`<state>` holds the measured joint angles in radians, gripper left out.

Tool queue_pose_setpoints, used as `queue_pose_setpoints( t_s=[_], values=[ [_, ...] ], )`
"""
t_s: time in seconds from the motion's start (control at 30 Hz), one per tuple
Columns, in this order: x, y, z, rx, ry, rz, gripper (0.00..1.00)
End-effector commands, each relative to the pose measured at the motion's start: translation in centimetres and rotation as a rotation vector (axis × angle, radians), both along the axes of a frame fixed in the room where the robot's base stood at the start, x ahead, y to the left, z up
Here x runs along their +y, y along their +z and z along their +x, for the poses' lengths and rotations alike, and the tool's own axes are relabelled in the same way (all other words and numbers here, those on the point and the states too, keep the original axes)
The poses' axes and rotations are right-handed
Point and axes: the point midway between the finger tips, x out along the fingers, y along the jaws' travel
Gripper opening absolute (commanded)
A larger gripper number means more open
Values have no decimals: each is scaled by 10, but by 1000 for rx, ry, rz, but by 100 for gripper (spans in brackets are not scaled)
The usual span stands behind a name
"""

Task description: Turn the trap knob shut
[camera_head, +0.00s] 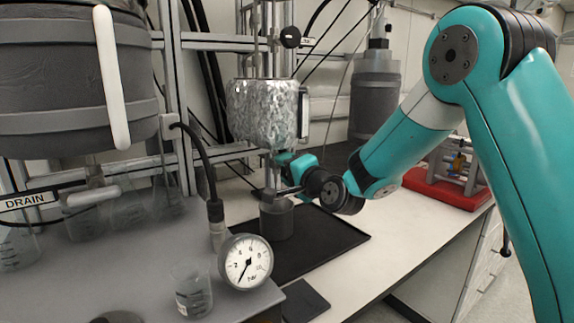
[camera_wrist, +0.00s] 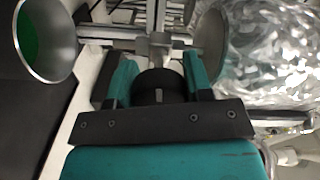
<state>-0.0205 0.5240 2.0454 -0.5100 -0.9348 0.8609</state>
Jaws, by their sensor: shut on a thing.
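My gripper (camera_head: 284,178) is at the end of the teal arm, just below the foil-wrapped vessel (camera_head: 263,110) in the head view. In the wrist view, my gripper (camera_wrist: 156,72) has its teal fingers on either side of a black round knob (camera_wrist: 160,90), which I take for the trap knob, and is shut on it. A pale mark shows on the knob's face. Beyond the knob, a metal valve body (camera_wrist: 155,45) joins a horizontal pipe. In the head view the knob is mostly hidden by my gripper and wrist.
A grey cup (camera_head: 277,220) stands on a black mat (camera_head: 325,245) under my gripper. A pressure gauge (camera_head: 246,261) and a small beaker (camera_head: 191,291) are at the front. A large dark vessel (camera_head: 75,85) is at left. A red-based rack (camera_head: 447,188) stands at right.

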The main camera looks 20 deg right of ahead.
Motion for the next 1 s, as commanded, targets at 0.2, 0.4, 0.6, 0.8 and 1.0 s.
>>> queue_pose_setpoints(
  t_s=[0.2,0.4,0.6,0.8,1.0],
  values=[
    [-2,1,0,28,-4,89,23],
    [-2,1,0,40,-4,129,23],
    [-2,0,0,43,-4,139,23],
    [-2,0,0,43,-4,139,23],
    [-1,0,0,43,-3,138,72]
  ],
)
